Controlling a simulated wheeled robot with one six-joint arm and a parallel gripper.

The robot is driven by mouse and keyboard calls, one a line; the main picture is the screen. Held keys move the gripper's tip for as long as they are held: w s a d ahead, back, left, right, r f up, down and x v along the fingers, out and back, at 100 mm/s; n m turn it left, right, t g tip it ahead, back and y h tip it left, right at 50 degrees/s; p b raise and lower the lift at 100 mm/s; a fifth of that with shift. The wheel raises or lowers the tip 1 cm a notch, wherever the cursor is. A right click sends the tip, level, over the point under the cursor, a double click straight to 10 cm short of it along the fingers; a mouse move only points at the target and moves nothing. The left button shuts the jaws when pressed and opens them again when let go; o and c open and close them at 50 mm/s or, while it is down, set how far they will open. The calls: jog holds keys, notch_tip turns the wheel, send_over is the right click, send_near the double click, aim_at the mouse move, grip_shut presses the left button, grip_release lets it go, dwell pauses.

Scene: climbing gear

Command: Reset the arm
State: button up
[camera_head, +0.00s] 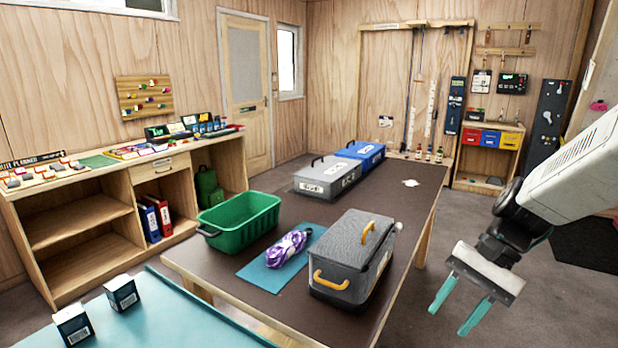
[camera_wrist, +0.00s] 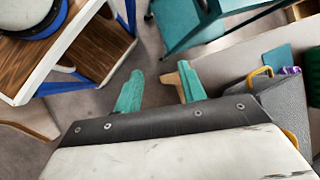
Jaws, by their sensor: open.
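My gripper (camera_head: 460,305) hangs at the right of the head view, to the right of the dark table and over the floor. Its two teal fingers are spread apart with nothing between them. The fingers also show in the wrist view (camera_wrist: 158,92), pointing away over the grey floor. My pale arm comes in from the right edge of the head view. The gripper touches nothing that I can see.
The dark table (camera_head: 375,205) holds a grey box with orange handles (camera_head: 345,262), a green bin (camera_head: 240,222), a purple rope bundle (camera_head: 287,249) on a blue mat (camera_head: 258,272), and two cases (camera_head: 328,177) (camera_head: 360,153) behind. A teal surface (camera_head: 170,315) is at front left. Floor right of the table is clear.

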jog(key=s+d+r+n+t+h, duration=0.2)
jog(key=s+r+n+t+h, duration=0.2)
jog(key=s, duration=1)
notch_tip(320, 180, up, 3)
jog(key=n+h, duration=0.2)
jog(key=n, duration=0.1)
jog(key=shift+s+r, duration=0.2)
jog(key=shift+s, duration=0.2)
jog(key=shift+c, duration=0.5)
dwell(1.1)
